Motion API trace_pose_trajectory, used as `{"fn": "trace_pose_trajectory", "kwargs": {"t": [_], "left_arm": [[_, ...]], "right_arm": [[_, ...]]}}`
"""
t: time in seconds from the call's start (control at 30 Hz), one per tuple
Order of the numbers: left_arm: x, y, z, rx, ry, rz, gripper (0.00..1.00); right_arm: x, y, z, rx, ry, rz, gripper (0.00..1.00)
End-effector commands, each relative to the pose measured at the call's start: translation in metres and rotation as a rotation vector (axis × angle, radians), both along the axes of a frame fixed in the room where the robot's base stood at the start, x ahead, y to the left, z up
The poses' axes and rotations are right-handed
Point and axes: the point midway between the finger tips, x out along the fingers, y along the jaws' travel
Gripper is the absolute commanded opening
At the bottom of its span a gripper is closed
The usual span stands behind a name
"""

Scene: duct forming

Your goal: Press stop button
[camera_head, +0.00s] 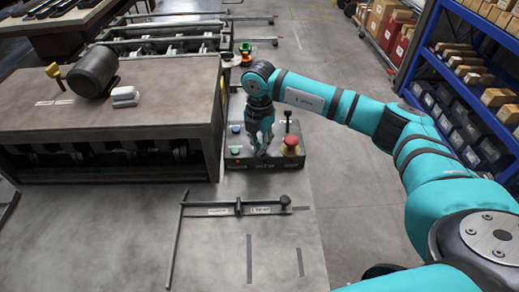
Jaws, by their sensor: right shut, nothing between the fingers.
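A control box (250,163) stands at the right end of the machine. On its top are a red mushroom button (290,143) with a yellow base, a green button (235,152) and a blue button (236,129). A dark lever (288,122) stands behind the red button. My right gripper (261,152) points down over the middle of the box, between the green and red buttons. It is shut and empty, and it hides the box surface under it. I cannot tell whether its tips touch the box. My left gripper is out of view.
The machine's metal table (150,110) is left of the box and carries a dark motor (93,72). A thin metal frame with a bar (238,208) lies in front on the grey surface. Blue shelving (430,60) with boxes stands at the right. Floor between is clear.

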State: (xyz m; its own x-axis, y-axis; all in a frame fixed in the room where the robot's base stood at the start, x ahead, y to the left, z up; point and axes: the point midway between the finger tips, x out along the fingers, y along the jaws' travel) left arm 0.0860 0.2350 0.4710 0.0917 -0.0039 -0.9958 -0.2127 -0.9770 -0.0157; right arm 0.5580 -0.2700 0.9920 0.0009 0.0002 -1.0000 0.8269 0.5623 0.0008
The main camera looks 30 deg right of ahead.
Motion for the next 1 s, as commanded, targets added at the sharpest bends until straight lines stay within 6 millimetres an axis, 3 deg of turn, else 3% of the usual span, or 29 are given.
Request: {"fn": "trace_pose_trajectory", "kwargs": {"t": [0.27, 1.0], "left_arm": [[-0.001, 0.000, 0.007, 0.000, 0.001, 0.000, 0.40], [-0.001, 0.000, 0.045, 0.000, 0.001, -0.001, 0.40]], "right_arm": [[0.000, 0.000, 0.009, -0.001, 0.001, 0.000, 0.00], [0.000, 0.000, 0.068, 0.000, 0.000, 0.000, 0.00]]}}
